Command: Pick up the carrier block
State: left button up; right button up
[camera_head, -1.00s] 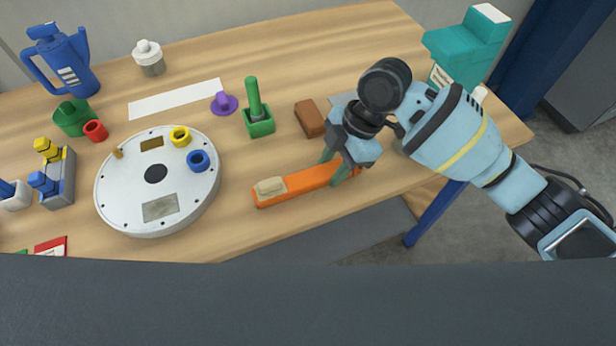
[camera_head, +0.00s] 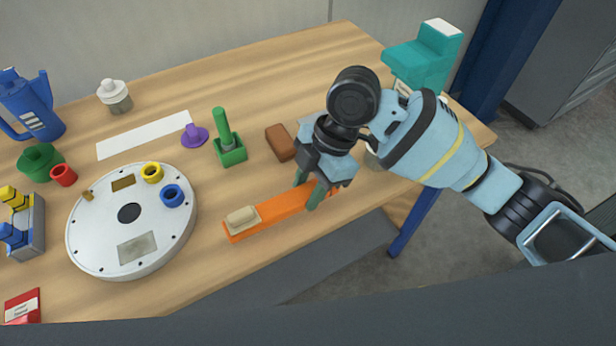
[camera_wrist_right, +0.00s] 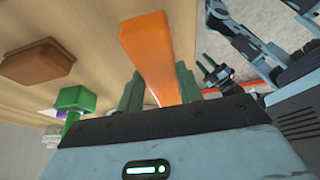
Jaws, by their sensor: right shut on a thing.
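A long orange bar (camera_head: 279,212), which I take to be the carrier block, lies near the table's front edge with a beige piece (camera_head: 242,217) on its left end. My right gripper (camera_head: 306,193) is shut on its right part, one finger on each side. In the right wrist view the bar (camera_wrist_right: 151,50) runs between the two green-grey fingers, which hide part of its sides. I cannot tell any gap between bar and table. In the right wrist view, a small dark gripper (camera_wrist_right: 213,72), seemingly my left one, shows beyond the bar; its jaws are unclear.
A round silver plate (camera_head: 160,235) with coloured rings stands left of the bar. A green holder (camera_head: 230,152) and a brown block (camera_head: 280,142) lie behind it. A teal object (camera_head: 423,62) stands at the back right. Bare wood surrounds the bar's left end.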

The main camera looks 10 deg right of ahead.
pick_arm(q)
jog(key=shift+w+r+p, duration=0.25)
jog(key=shift+r+p, duration=0.05)
jog(key=shift+r, duration=0.2)
pick_arm(e)
jog(key=s+a+r, duration=0.1)
jog(key=s, duration=1.2)
jog(key=shift+s+a, duration=0.15)
jog(key=shift+s, duration=0.05)
jog(key=shift+r, duration=0.1)
